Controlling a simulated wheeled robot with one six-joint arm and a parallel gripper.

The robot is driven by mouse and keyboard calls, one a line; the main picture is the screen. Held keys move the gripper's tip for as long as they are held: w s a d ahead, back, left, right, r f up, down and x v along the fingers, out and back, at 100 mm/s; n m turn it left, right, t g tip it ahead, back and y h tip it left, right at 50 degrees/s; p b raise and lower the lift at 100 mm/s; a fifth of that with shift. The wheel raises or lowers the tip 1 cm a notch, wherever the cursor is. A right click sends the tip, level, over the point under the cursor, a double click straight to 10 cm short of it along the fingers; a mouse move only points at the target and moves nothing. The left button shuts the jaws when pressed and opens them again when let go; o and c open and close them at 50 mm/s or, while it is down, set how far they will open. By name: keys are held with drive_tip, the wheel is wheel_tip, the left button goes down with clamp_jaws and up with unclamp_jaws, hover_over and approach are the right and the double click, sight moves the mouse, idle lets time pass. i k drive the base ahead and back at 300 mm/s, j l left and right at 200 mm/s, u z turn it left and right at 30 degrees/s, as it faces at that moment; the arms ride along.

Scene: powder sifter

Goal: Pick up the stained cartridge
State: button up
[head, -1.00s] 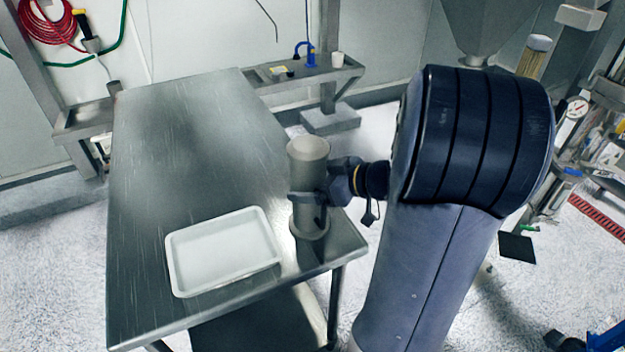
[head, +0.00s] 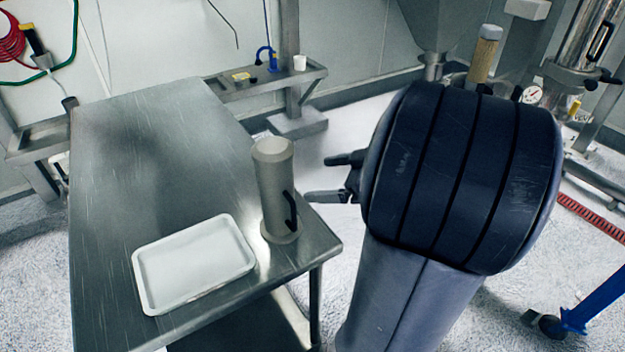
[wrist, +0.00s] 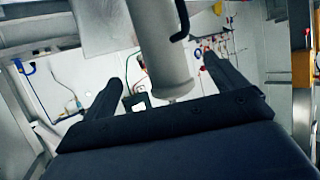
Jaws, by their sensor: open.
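A cylinder with a tan-brown, stained-looking body and pale top (head: 484,55), which looks like the stained cartridge, stands upright at the back right in the head view, behind my arm. Its lower end is hidden. A plain grey cylinder with a black handle (head: 272,185) stands upright on the steel table near its right corner. My gripper (head: 335,178) is open and empty, just right of the grey cylinder and apart from it. In the wrist view the grey cylinder (wrist: 160,45) shows ahead, between the open fingers (wrist: 163,68) in the picture.
A white tray (head: 142,285) lies on the steel table (head: 150,140), left of the grey cylinder. A steel hopper (head: 432,20) hangs at the back. A small shelf (head: 240,92) with a white cup (head: 300,62) stands behind the table. A blue-legged stand (head: 595,300) is at lower right.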

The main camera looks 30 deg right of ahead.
sight(486, 49)
drive_tip(key=z, duration=1.9)
